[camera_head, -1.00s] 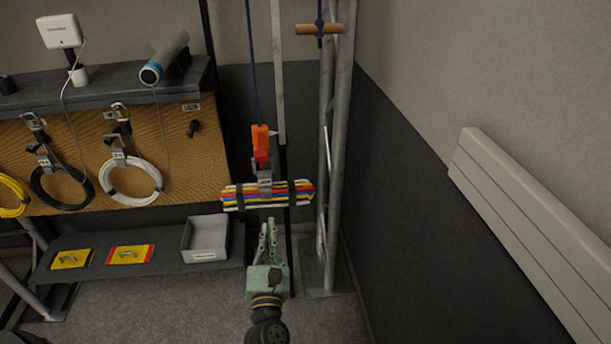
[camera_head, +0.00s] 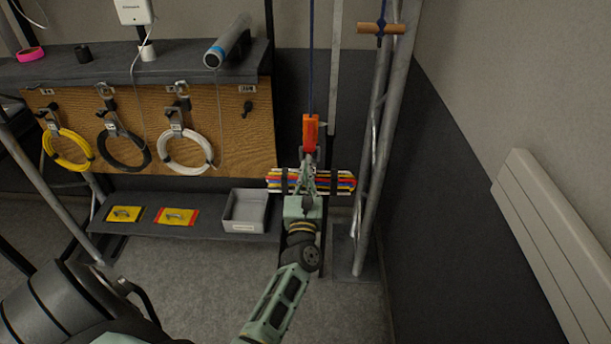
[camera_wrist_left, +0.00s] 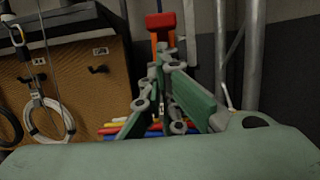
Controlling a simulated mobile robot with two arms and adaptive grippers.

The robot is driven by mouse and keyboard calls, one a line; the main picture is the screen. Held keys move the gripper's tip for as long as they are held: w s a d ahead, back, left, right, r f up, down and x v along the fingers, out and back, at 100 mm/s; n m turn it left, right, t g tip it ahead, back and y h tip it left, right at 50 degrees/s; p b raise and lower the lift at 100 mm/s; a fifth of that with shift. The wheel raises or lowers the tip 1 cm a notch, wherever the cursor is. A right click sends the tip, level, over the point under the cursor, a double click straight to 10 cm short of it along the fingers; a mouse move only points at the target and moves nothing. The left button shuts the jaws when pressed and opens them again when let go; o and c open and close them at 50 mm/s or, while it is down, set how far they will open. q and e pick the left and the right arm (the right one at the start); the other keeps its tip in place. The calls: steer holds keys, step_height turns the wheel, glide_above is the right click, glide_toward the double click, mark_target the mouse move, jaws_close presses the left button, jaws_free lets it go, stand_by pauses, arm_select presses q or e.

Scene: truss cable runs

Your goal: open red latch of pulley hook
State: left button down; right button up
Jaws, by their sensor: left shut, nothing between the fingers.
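The pulley hook hangs on a blue rope with an orange-red body (camera_head: 311,132) in the head view. In the left wrist view its red top part (camera_wrist_left: 160,21) shows above my fingers. A bundle of coloured cables (camera_head: 342,182) hangs under the hook, and it also shows low in the left wrist view (camera_wrist_left: 112,130). My left gripper (camera_head: 309,166) is shut and empty, just below the orange body and in front of the bundle. It hides the hook's lower part, so I cannot tell whether it touches the latch. My right gripper is not in view.
A metal truss (camera_head: 377,150) stands close on the right, with a wooden handle (camera_head: 381,28) near its top. On the left, a pegboard (camera_head: 240,140) holds cable coils. A grey bin (camera_head: 245,212) sits on the low shelf. A white radiator (camera_head: 560,225) is on the right wall.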

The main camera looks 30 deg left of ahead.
arm_select(q)
steer(key=shift+r, duration=0.4)
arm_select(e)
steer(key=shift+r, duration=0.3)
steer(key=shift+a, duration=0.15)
